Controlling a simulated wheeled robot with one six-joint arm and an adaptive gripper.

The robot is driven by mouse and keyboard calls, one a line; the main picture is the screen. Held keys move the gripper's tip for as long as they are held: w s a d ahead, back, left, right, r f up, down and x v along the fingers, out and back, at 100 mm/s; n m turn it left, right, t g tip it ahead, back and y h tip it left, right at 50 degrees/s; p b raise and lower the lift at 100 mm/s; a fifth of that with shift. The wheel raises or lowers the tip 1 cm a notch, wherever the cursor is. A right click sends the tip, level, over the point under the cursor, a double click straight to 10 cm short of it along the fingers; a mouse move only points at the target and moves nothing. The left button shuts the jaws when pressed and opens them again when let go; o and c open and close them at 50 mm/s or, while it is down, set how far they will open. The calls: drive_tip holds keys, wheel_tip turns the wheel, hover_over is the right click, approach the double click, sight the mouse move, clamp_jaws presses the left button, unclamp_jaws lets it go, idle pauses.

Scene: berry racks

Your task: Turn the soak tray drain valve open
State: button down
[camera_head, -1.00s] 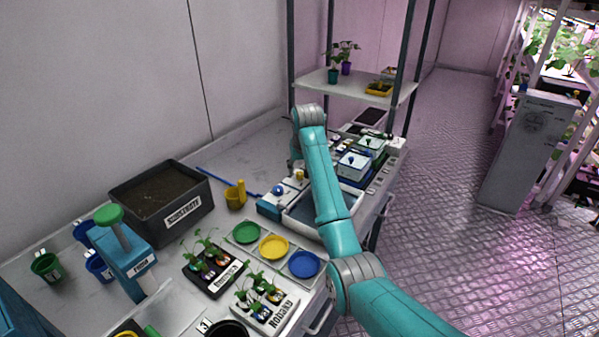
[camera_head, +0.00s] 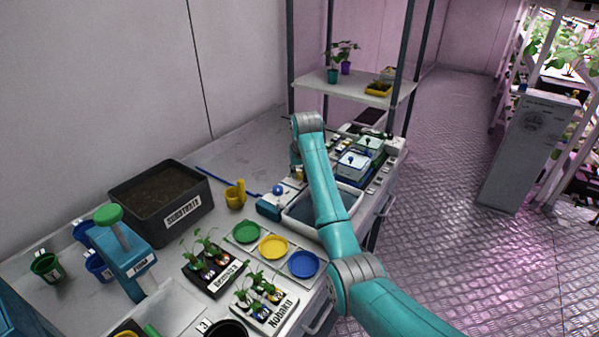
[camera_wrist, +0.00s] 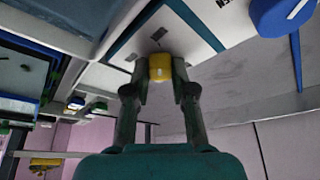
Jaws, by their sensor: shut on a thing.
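The soak tray (camera_head: 297,211) is a white-rimmed basin with dark liquid on the bench, right of centre in the head view. The yellow drain valve knob (camera_wrist: 160,66) shows in the middle of the wrist view, on a pale surface with a small dark label beside it. My gripper (camera_wrist: 160,78) has its two fingers on either side of this knob and is shut on it. In the head view my arm hides most of the gripper and the knob.
A blue unit with a round knob (camera_head: 278,190) stands left of the tray. Lidded containers (camera_head: 352,163) stand behind. A shelf (camera_head: 350,86) rises at the back.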

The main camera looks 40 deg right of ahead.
drive_tip(key=n, duration=0.2)
drive_tip(key=n+y, duration=0.1)
drive_tip(key=n, duration=0.1)
drive_tip(key=shift+d+n+y, duration=0.15)
drive_tip(key=shift+n+y, duration=0.15)
drive_tip(key=n+y, duration=0.1)
drive_tip(key=n, duration=0.3)
drive_tip(key=shift+d+n+y, duration=0.1)
drive_tip(key=shift+n+y, duration=0.2)
drive_tip(key=shift+y, duration=0.1)
drive_tip(key=n, duration=0.2)
drive_tip(key=n+y, duration=0.1)
drive_tip(key=n, duration=0.1)
drive_tip(key=shift+n+g+y, duration=0.3)
drive_tip(key=shift+w+d+n+g+y, duration=0.15)
drive_tip(key=shift+n+g, duration=0.25)
drive_tip(key=shift+n, duration=0.65)
drive_tip(key=shift+a+n+g+y, duration=0.1)
drive_tip(key=shift+n+g+y, duration=0.25)
drive_tip(key=shift+n, duration=0.7)
drive_tip(key=c, duration=1)
unclamp_jaws()
drive_tip(key=shift+o, duration=0.2)
